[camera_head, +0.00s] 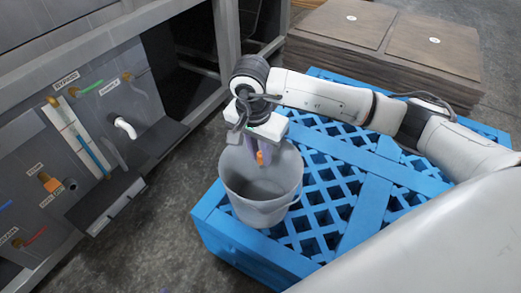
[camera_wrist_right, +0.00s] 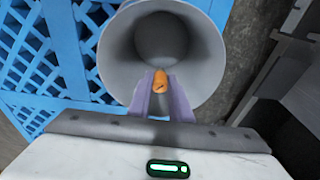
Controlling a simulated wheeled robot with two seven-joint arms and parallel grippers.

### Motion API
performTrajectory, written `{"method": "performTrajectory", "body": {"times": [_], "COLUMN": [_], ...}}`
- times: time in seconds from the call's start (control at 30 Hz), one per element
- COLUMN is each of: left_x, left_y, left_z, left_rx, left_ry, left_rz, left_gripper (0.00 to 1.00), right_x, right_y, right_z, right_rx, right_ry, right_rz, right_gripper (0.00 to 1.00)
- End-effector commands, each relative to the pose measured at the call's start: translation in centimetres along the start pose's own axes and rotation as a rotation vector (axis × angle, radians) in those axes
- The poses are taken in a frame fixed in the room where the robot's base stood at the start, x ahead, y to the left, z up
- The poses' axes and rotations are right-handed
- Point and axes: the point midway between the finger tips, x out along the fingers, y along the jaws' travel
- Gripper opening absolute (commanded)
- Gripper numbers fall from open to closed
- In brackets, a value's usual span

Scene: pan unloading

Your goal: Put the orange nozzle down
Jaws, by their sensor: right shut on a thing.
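The orange nozzle (camera_head: 260,157) is held at the fingertips of my right gripper (camera_head: 256,150), over the mouth of a grey bucket (camera_head: 248,208). In the right wrist view the nozzle (camera_wrist_right: 160,79) sits between the two purple fingers of the right gripper (camera_wrist_right: 161,90), with the bucket's open inside (camera_wrist_right: 205,60) beyond it. The bucket looks empty and stands upright on a blue pallet (camera_head: 365,215). I cannot tell exactly how far the nozzle is above the rim. My left gripper is not in view.
A panel (camera_head: 70,150) with labelled pipes and valves stands at the left, with a small grey ledge (camera_head: 118,205) in front. Stacked brown boards (camera_head: 385,40) lie behind the pallet. Bare dark floor (camera_head: 165,235) lies between panel and pallet.

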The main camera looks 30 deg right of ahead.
Motion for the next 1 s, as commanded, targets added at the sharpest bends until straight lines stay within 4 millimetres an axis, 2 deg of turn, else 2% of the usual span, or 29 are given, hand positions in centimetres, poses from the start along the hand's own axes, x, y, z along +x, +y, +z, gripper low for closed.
{"method": "performTrajectory", "body": {"times": [0.33, 0.37, 0.5, 1.0], "left_x": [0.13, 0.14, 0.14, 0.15], "left_y": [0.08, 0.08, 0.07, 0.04], "left_z": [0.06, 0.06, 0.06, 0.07], "left_rx": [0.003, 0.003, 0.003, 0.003], "left_ry": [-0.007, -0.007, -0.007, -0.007], "left_rz": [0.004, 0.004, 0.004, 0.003], "left_gripper": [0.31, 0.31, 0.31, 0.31], "right_x": [0.23, 0.24, 0.24, 0.23], "right_y": [-0.03, -0.02, -0.02, -0.02], "right_z": [0.04, 0.05, 0.05, 0.04], "right_rx": [0.0, 0.0, 0.0, 0.0], "right_ry": [0.0, 0.0, 0.0, 0.0], "right_rz": [-0.001, -0.001, -0.001, -0.001], "right_gripper": [0.0, 0.2, 0.4, 0.4]}}
